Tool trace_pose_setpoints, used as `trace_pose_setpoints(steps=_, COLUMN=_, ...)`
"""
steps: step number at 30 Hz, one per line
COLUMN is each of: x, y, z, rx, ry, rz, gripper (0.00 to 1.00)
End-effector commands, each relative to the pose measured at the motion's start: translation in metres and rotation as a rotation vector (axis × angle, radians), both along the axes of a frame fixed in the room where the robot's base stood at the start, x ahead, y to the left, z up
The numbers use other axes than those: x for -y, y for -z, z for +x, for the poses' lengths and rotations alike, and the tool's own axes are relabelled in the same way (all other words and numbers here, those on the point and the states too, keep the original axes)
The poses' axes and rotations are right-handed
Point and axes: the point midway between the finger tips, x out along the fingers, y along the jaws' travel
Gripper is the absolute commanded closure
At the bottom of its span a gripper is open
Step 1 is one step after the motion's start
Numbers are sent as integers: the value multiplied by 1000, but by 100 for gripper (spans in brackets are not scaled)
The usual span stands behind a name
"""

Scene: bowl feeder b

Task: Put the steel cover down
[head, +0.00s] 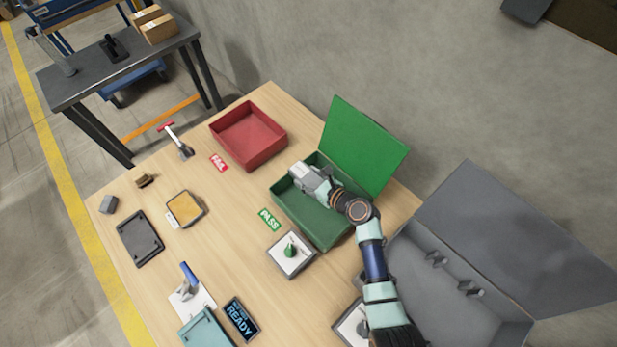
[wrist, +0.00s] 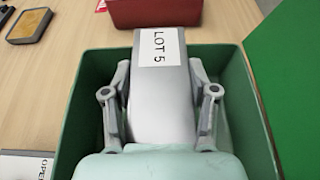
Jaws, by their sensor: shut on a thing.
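The steel cover (wrist: 165,108) is a smooth grey piece with a white "LOT 5" label on top. My gripper (wrist: 164,125) is shut on it, one finger on each side. In the head view the cover (head: 308,177) is over or inside the green PASS box (head: 338,243), near its far left part. The box's green lid (head: 365,145) stands open. In the wrist view the green box walls (wrist: 83,110) surround the cover and gripper. I cannot tell whether the cover touches the box floor, as its underside is hidden.
A red FAIL box (head: 250,137) stands to the left of the green box. A white plate with a green knob (head: 291,254) is near its front. A large grey open case (head: 470,285) stands on the right.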

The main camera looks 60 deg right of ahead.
Motion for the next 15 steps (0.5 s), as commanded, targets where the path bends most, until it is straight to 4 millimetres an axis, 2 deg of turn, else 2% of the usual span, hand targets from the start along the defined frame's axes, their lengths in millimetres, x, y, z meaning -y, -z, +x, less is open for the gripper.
trace_pose_setpoints(steps=8, x=0, y=6, z=0, rx=1, ry=0, rz=0, gripper=99)
trace_pose_setpoints(steps=9, x=0, y=7, z=0, rx=-1, ry=0, rz=0, gripper=41)
trace_pose_setpoints(steps=13, x=0, y=7, z=0, rx=0, ry=0, rz=0, gripper=19)
trace_pose_setpoints(steps=15, x=0, y=7, z=0, rx=0, ry=0, rz=0, gripper=17)
